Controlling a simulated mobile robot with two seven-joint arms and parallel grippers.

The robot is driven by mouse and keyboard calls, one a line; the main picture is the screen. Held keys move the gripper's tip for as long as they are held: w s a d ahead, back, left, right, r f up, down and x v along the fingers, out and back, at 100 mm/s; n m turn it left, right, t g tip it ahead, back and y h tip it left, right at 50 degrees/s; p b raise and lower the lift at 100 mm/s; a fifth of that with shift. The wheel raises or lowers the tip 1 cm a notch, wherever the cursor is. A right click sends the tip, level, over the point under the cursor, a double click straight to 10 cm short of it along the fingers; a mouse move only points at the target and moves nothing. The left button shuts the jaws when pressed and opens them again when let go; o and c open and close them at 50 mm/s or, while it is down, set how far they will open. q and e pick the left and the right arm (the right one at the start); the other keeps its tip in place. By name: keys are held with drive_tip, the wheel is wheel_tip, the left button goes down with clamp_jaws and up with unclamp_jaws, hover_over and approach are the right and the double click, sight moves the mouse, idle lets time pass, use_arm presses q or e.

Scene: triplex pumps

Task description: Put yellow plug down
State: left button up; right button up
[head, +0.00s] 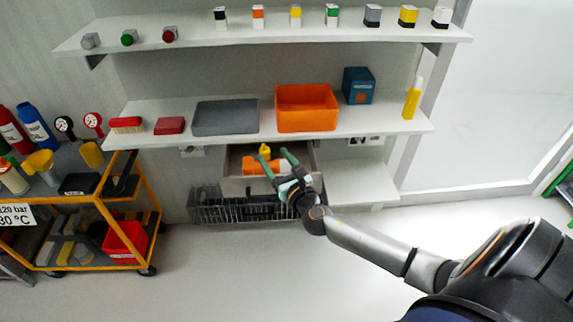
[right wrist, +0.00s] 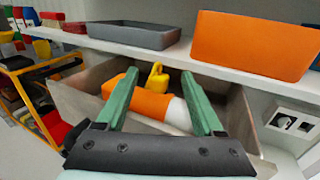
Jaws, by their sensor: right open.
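The yellow plug (head: 265,151) sits toward the back of an open grey-brown drawer (head: 232,186) under the lower shelf. In the right wrist view the yellow plug (right wrist: 157,77) stands beyond an orange and white object, between the fingertips as seen in the picture. My right gripper (head: 275,156) reaches over the drawer's front. Its two green fingers are spread, and it also shows in the right wrist view (right wrist: 158,75) with nothing held between them. Whether the plug touches the orange object cannot be told. My left gripper is not in view.
The orange and white object (right wrist: 153,105) lies in the drawer. Above, the lower shelf holds a grey tray (head: 226,118), an orange bin (head: 307,108) and a blue box (head: 358,86). A dark wire rack (head: 225,212) is below the drawer. A yellow cart (head: 100,200) stands left.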

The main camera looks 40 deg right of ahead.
drive_tip(key=shift+r+p, duration=0.4)
drive_tip(key=shift+r, duration=0.3)
drive_tip(key=s+a, duration=0.2)
drive_tip(key=s, duration=1)
drive_tip(key=s+a+f+m+g+y, duration=0.1)
drive_tip(key=s+a+f+m+g, duration=0.25)
drive_tip(key=f+m, duration=0.45)
drive_tip(key=s+a+f+m+g+y, duration=0.1)
drive_tip(key=s+a+f+m+g, duration=0.3)
drive_tip(key=m, duration=0.6)
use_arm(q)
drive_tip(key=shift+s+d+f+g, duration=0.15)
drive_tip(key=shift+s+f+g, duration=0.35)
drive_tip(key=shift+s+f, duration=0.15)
use_arm(e)
drive_tip(key=s+a+f+m+y, duration=0.1)
drive_tip(key=s+a+m+y, duration=0.1)
drive_tip(key=a+m, duration=0.3)
drive_tip(key=s+a+f+m+g+y, duration=0.1)
drive_tip(key=s+a+m, duration=0.3)
drive_tip(key=m, duration=0.4)
drive_tip(key=shift+a+f+m+y, duration=0.3)
drive_tip(key=shift+a+f+y, duration=0.2)
drive_tip(key=shift+a+f, duration=0.15)
